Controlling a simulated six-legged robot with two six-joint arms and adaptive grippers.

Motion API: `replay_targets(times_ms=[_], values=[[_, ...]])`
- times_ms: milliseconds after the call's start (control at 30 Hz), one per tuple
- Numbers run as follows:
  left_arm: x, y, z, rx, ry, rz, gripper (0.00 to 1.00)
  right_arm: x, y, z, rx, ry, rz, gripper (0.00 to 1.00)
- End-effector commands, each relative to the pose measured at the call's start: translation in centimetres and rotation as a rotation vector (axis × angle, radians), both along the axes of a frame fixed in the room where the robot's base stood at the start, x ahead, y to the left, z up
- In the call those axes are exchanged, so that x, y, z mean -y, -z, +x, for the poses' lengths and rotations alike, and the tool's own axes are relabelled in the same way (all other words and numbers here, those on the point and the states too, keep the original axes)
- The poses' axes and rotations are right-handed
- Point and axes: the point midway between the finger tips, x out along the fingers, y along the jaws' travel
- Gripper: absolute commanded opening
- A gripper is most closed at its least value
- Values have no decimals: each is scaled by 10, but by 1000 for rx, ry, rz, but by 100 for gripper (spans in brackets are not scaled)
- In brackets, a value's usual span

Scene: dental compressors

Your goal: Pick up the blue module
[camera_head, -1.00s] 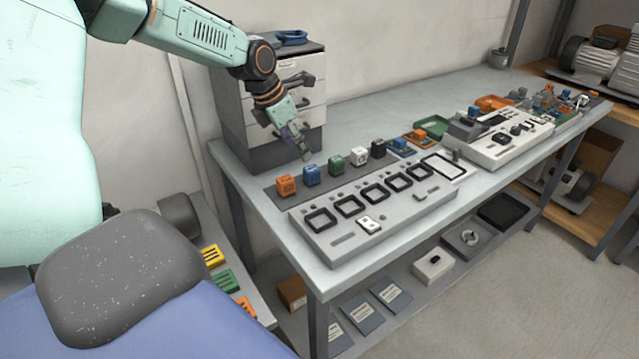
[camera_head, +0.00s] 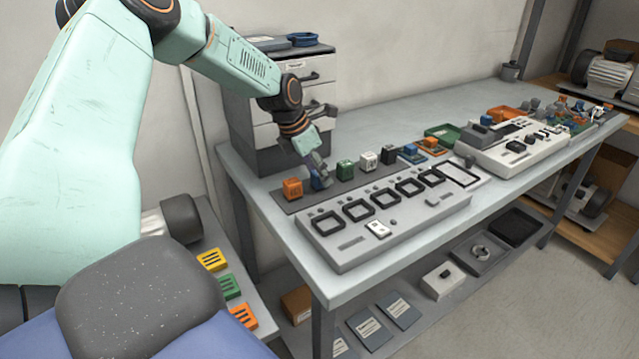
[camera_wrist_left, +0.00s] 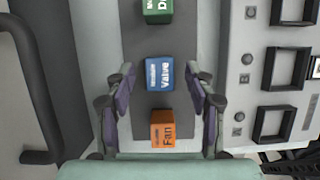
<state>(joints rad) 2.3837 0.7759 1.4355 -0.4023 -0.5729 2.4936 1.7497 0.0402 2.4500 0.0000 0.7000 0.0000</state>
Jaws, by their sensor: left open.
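The blue module (camera_head: 316,180) is a small cube on a dark grey strip at the back of the table, between an orange module (camera_head: 292,188) and a green module (camera_head: 345,169). In the head view my left gripper (camera_head: 322,178) partly covers it. In the left wrist view the blue module (camera_wrist_left: 160,75), with white lettering, lies between the two open fingers of my left gripper (camera_wrist_left: 160,88), with a gap on each side. The orange module (camera_wrist_left: 162,129) is nearer the palm, and the green module (camera_wrist_left: 157,10) is farther off. My right gripper does not show.
A grey panel (camera_head: 352,250) with several black-framed square recesses lies right in front of the module row. White and black modules continue the row to the right. A drawer cabinet (camera_head: 250,130) stands behind my left gripper.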

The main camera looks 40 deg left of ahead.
Motion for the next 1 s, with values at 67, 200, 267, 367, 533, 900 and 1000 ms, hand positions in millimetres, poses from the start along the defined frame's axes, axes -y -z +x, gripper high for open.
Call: replay_targets(times_ms=[67, 200, 267, 367, 533, 900, 1000], values=[[0, -1, 1, 0, 0, 1, 55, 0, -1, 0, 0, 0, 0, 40], [0, -1, 1, 0, 0, 1, 48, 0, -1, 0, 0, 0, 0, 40], [0, -1, 1, 0, 0, 0, 43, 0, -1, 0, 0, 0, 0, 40], [0, -1, 1, 0, 0, 0, 34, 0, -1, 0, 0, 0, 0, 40], [0, -1, 1, 0, 0, 0, 20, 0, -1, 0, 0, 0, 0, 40], [0, -1, 1, 1, 0, 0, 0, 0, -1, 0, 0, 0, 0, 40], [0, -1, 1, 1, 0, 0, 0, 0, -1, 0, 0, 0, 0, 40]])
